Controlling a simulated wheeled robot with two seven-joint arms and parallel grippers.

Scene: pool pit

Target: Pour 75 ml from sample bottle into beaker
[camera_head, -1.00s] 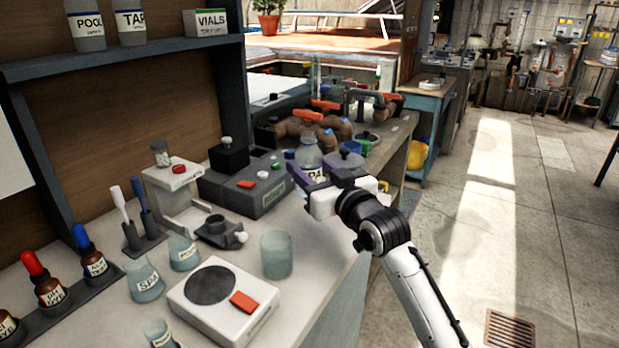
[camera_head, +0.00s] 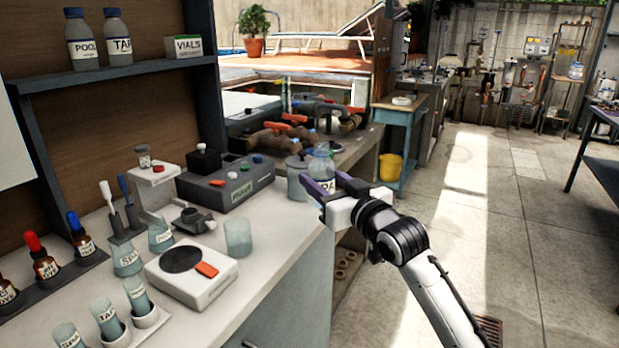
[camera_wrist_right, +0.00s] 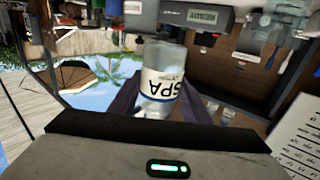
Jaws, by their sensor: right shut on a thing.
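The sample bottle (camera_head: 322,163), clear with a white SPA label, is in my right gripper (camera_head: 327,185), whose purple fingers are shut on it. It looks roughly upright beside the counter's right edge, next to a lidded grey jar. In the right wrist view the bottle (camera_wrist_right: 162,85) sits between the purple fingers, its label facing the camera. The beaker (camera_head: 238,237), a pale blue-grey cup, stands on the counter to the left of the gripper, apart from it. My left gripper is not in view.
A white device with a dark round plate (camera_head: 192,274) stands in front of the beaker. A grey box with buttons (camera_head: 225,183) is behind it, and the lidded jar (camera_head: 297,180) is close to the bottle. Vials (camera_head: 105,318) and dropper bottles (camera_head: 45,260) line the left. The floor at right is clear.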

